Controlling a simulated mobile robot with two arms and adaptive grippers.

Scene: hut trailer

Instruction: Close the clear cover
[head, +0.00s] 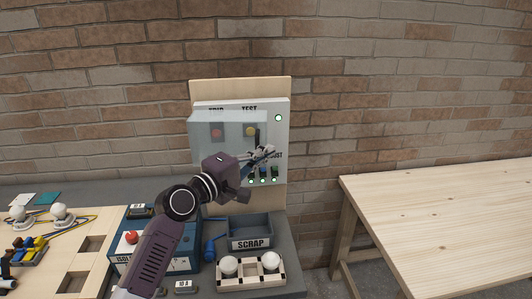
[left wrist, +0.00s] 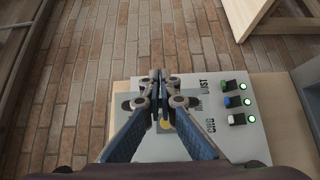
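The clear cover (head: 229,117) is a see-through, greyish sheet on the upper part of the white panel (head: 284,138). It lies in front of a red button (head: 188,133) and a yellow button (head: 250,131), and its left side reaches past the panel's edge. It looks swung out from the panel, but its exact angle is hard to tell. My left gripper (head: 266,151) is by the cover's lower right corner, in front of the panel; contact cannot be told. In the left wrist view its fingertips (left wrist: 159,76) are together with nothing seen between them. My right gripper is not in view.
Switches with green lights (head: 262,181) are low on the panel. A bare wooden table (head: 440,210) stands at right.

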